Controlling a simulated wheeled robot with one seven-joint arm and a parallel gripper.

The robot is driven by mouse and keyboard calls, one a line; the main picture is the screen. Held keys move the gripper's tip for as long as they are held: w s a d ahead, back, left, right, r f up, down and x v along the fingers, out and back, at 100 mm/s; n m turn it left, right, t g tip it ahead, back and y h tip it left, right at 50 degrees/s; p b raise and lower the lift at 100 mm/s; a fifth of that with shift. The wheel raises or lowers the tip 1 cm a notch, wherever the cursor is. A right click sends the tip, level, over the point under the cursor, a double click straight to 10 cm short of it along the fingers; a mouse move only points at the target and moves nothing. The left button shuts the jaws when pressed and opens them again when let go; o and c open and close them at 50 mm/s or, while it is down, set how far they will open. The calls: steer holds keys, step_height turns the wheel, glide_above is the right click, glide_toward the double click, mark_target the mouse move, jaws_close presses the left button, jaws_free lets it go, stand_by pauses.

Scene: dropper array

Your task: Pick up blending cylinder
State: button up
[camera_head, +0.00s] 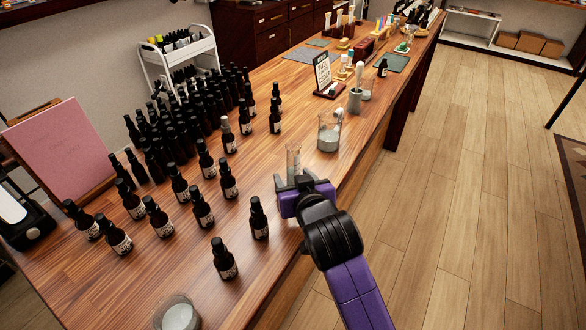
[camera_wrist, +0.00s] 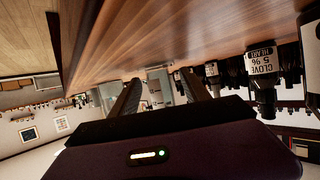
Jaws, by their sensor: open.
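The blending cylinder appears to be the clear, narrow glass cylinder (camera_head: 293,158) standing upright on the wooden table near its right edge. Its lower part is hidden by my gripper in the head view. My gripper (camera_head: 295,179) is open, low over the table at the cylinder's near side. In the wrist view, which is upside down, the two dark fingers of my gripper (camera_wrist: 160,78) are spread apart. A pale, glassy shape shows between them, likely the cylinder. I cannot tell whether the fingers reach around it or touch it.
Many dark dropper bottles (camera_head: 229,177) crowd the left of the table; a labelled clove bottle (camera_wrist: 262,82) is near in the wrist view. A jar (camera_head: 178,314) is at the near edge.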

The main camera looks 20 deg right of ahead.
jaws_close()
steer(key=shift+r, duration=0.2)
stand_by(0.3)
